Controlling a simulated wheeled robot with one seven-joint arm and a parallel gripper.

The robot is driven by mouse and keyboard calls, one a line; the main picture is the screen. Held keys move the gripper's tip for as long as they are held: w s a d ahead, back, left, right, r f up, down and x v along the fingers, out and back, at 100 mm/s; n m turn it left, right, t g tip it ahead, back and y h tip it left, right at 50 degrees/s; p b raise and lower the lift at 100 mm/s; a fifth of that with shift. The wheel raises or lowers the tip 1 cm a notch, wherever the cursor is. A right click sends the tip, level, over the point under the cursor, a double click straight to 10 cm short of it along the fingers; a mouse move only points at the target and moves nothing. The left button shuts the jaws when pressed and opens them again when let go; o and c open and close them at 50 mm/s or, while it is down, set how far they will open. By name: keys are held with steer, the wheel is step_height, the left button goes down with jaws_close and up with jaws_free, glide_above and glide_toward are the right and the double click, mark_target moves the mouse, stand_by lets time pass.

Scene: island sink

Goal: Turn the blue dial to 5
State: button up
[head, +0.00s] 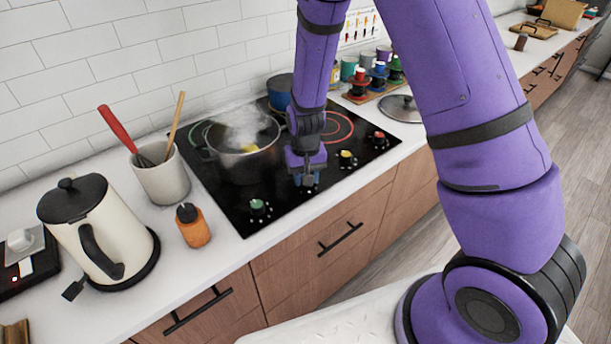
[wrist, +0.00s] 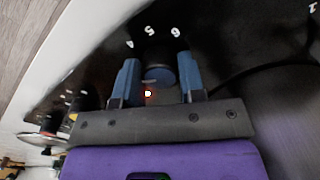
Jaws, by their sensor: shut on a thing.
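The blue dial (wrist: 160,73) sits on the black cooktop between the two blue fingertips of my gripper (wrist: 160,84) in the wrist view. My gripper is shut on it, with a finger on each side. White digits, among them a 5 and a 6, show on the cooktop just beyond the dial; the dial's pointer cannot be made out. In the head view my gripper (head: 306,172) points down at the cooktop's front edge, and only a little blue of the dial shows beneath it.
A green dial (head: 258,206) is left of my gripper, with yellow (head: 346,159) and red (head: 378,139) dials to the right. A steaming pot (head: 243,150) stands close behind on the cooktop (head: 228,196). A kettle (head: 95,230), utensil crock (head: 162,182) and orange bottle (head: 193,228) stand left.

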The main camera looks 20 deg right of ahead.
steer(key=m, duration=1.2)
steer(key=shift+m, duration=2.2)
steer(key=o, duration=0.9)
steer(key=shift+r, duration=0.1)
step_height(320, 180, up, 11)
steer(key=shift+f, duration=0.15)
